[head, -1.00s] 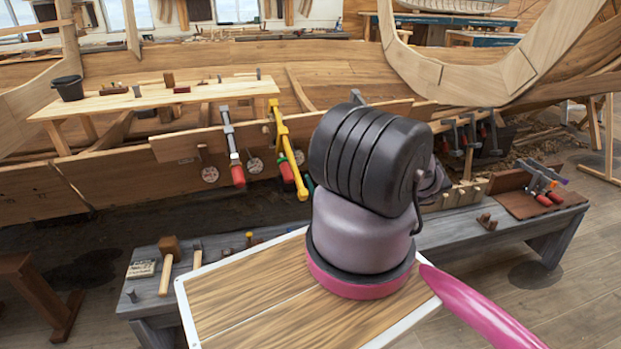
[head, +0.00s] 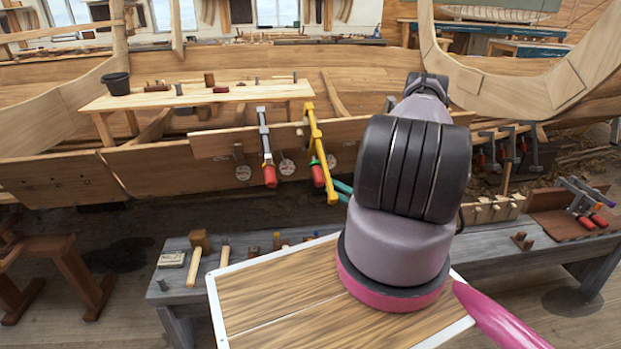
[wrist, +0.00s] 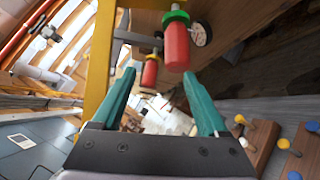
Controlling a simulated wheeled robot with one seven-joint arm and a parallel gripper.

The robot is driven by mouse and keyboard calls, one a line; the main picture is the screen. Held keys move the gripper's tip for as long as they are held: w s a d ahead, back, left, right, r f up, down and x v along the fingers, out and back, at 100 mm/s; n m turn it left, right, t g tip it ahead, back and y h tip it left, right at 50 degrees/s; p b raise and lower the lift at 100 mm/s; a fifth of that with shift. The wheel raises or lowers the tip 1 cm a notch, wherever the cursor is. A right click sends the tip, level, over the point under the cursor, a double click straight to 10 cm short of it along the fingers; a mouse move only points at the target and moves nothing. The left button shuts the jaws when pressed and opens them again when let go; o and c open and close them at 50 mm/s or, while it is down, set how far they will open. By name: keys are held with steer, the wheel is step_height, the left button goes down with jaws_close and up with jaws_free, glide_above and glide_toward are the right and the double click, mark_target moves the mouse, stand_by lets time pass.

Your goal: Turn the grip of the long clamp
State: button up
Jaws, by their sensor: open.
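Two clamps hang on the hull plank in the head view. The yellow clamp (head: 313,130) looks the longer; its red grip (head: 317,174) hangs beside its bar. The grey clamp (head: 264,138) to its left also has a red grip (head: 270,176). My gripper (head: 341,190) is open just right of the yellow clamp, partly hidden by my arm. In the wrist view, my teal fingers (wrist: 160,75) are apart and empty. The yellow clamp's grip (wrist: 177,46), with a green collar, shows beyond the fingertips, toward the right finger. The yellow bar (wrist: 98,70) passes left of the left finger.
The grey clamp's grip (wrist: 150,72) shows farther off in the wrist view. A grey bench (head: 185,285) with mallets stands below the hull. More clamps (head: 510,145) hang at the right. A plank table (head: 200,97) with small tools and a black bucket (head: 116,83) stand behind.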

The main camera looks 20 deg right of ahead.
mark_target(318, 176)
steer(key=w+a+n+g+h, duration=0.1)
steer(key=w+a+n+h, duration=0.1)
steer(key=w, duration=0.7)
steer(key=shift+w+a+n+g, duration=0.3)
steer(key=shift+w+a+g, duration=0.1)
steer(key=shift+a, duration=0.5)
jaws_close()
steer(key=shift+s, duration=0.1)
steer(key=shift+s+a+r+m+y, duration=0.1)
steer(key=shift+r+m+y, duration=0.05)
steer(key=shift+y, duration=0.7)
steer(key=shift+s+a+r+m+y, duration=0.1)
steer(key=shift+y, duration=0.7)
steer(key=shift+s+a+r+m+y, duration=0.1)
steer(key=shift+r+m+y, duration=0.05)
steer(key=shift+y, duration=0.7)
